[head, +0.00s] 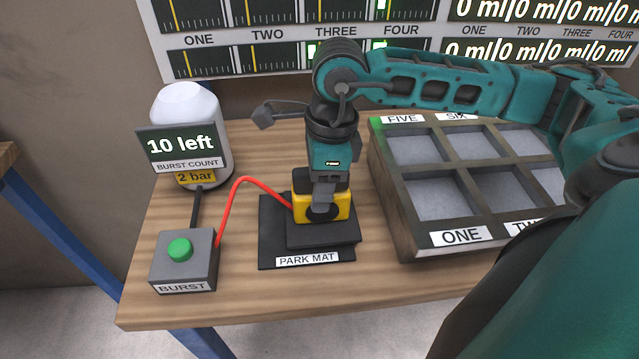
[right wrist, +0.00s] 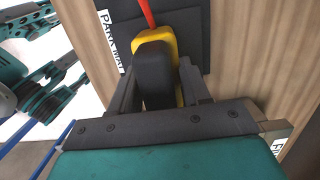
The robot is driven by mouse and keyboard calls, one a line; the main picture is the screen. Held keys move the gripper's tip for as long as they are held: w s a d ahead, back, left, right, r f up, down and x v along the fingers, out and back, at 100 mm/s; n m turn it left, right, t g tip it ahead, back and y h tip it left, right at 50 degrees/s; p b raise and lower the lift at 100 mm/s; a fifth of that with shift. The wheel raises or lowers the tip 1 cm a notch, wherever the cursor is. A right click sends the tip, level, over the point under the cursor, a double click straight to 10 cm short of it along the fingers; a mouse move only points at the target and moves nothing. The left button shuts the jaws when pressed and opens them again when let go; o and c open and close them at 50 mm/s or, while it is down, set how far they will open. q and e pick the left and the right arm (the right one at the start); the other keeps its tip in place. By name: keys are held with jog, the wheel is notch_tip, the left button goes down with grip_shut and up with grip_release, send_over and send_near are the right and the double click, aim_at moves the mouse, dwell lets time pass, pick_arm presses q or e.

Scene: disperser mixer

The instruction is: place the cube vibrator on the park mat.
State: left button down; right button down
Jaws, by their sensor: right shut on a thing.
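The cube vibrator (head: 303,207) is a yellow block with black parts, and a red hose runs into it. My right gripper (head: 324,200) points down and is shut on it. The vibrator is over the black park mat (head: 272,232); a darker slab or shadow lies under it, and I cannot tell whether its underside touches. In the right wrist view the yellow vibrator (right wrist: 155,40) and a black block sit between the two fingers (right wrist: 160,85), with the mat (right wrist: 190,25) behind. My left gripper does not show clearly in either view.
A grey box with a green BURST button (head: 180,250) and a white canister (head: 190,110) with a "10 left" sign stand to the left. A tray of several compartments (head: 400,232) stands close on the right. The wooden table (head: 235,300) is bare in front of the mat.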

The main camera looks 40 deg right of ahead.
jog(key=shift+f, duration=0.1)
jog(key=shift+f, duration=0.15)
jog(key=c, duration=0.5)
grip_release()
jog(key=r, duration=0.8)
jog(key=s+d+r, duration=0.1)
jog(key=r, duration=0.3)
jog(key=shift+d+r+p, duration=0.1)
jog(key=shift+r+p, duration=0.05)
jog(key=shift+p, duration=0.15)
